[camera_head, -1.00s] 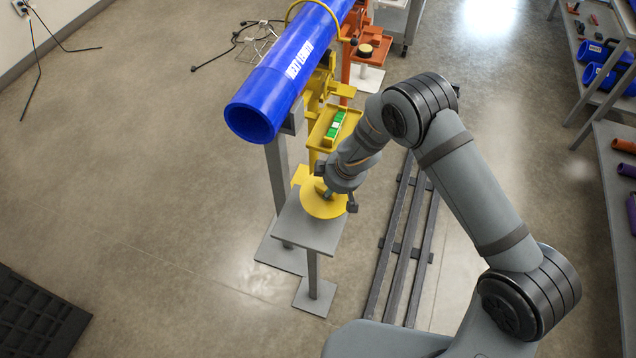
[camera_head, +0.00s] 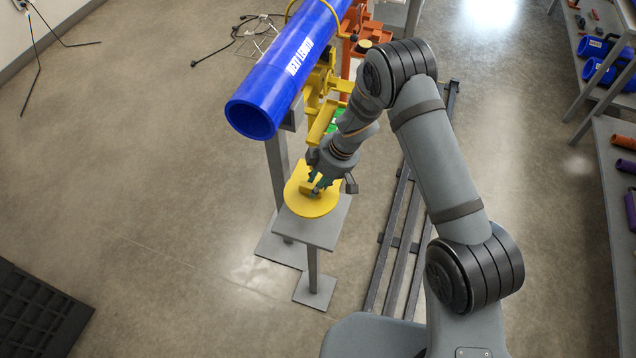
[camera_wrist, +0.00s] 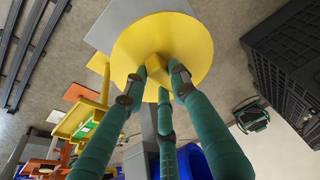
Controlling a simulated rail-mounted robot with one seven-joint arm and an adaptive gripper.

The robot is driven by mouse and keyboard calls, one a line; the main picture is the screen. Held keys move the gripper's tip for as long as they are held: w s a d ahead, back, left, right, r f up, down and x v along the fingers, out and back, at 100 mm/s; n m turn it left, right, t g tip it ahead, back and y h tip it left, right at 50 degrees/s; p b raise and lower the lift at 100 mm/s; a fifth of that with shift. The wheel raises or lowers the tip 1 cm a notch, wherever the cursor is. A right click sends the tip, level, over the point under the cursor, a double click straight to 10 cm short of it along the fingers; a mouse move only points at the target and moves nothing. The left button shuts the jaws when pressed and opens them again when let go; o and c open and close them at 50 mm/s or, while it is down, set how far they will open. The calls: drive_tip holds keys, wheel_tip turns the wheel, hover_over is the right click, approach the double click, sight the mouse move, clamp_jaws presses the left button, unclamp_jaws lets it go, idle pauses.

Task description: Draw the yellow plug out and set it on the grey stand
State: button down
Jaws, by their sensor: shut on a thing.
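The yellow plug (camera_head: 301,205) is a round yellow disc with a raised grip in its middle. My gripper (camera_head: 315,187) points down at it from above, its green fingers shut on the grip. In the wrist view the fingers (camera_wrist: 157,80) close around the centre of the plug (camera_wrist: 190,32). The grey stand (camera_head: 312,233) has a square top on a thin post. The plug is over the back left part of this top and reaches past its edge. Whether the plug touches the top I cannot tell. A corner of the stand (camera_wrist: 103,33) shows behind the plug.
Dark rails (camera_head: 392,235) run along the floor to the right. A black crate (camera_head: 38,315) is at lower left. Floor left of the stand is clear.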

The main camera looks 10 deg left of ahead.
sight(319, 197)
drive_tip(key=shift+r, duration=0.15)
drive_tip(key=shift+d+r+p, duration=0.1)
drive_tip(key=shift+p, duration=0.4)
drive_tip(key=shift+f+b, duration=2.2)
drive_tip(key=shift+f, duration=1.1)
drive_tip(key=shift+f, duration=0.35)
drive_tip(key=c, duration=1.3)
unclamp_jaws()
drive_tip(key=shift+c, duration=0.2)
drive_tip(key=v, duration=1.2)
